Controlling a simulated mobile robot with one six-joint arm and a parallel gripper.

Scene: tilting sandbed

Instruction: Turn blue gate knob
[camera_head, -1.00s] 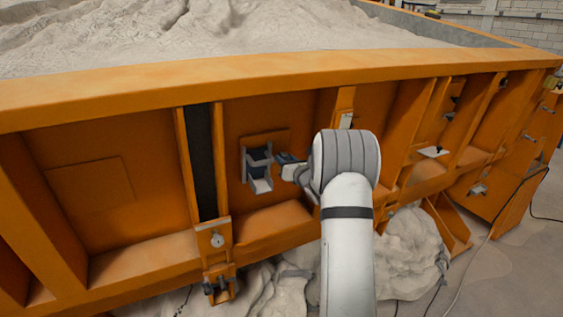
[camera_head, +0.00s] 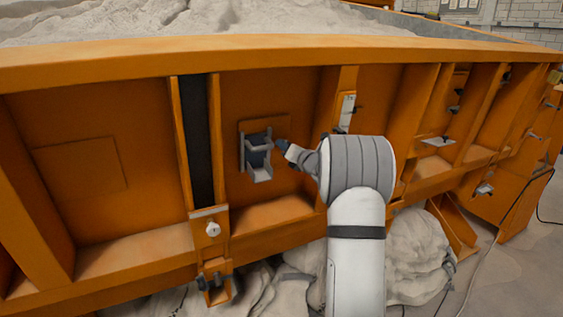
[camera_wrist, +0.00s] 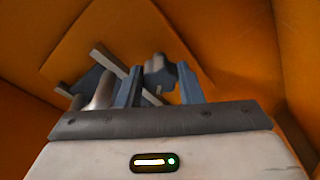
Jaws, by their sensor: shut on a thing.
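A small gate in a grey frame (camera_head: 261,172) sits on the orange wall of the sandbed, left of my arm in the head view. A small blue knob (camera_head: 282,146) shows just right of this frame. My gripper (camera_head: 287,150) reaches the knob from the right and is shut on it. In the wrist view my gripper (camera_wrist: 160,88) has its two blue-grey fingers on either side of a grey rounded part. Grey bars of the gate frame (camera_wrist: 108,60) show at the left there. The fingers hide much of the knob, so its exact turn cannot be told.
The orange top rim (camera_head: 250,48) of the sandbed runs above the gate, with sand behind it. A dark vertical strip (camera_head: 197,140) stands left of the gate. Upright orange ribs flank the panel.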

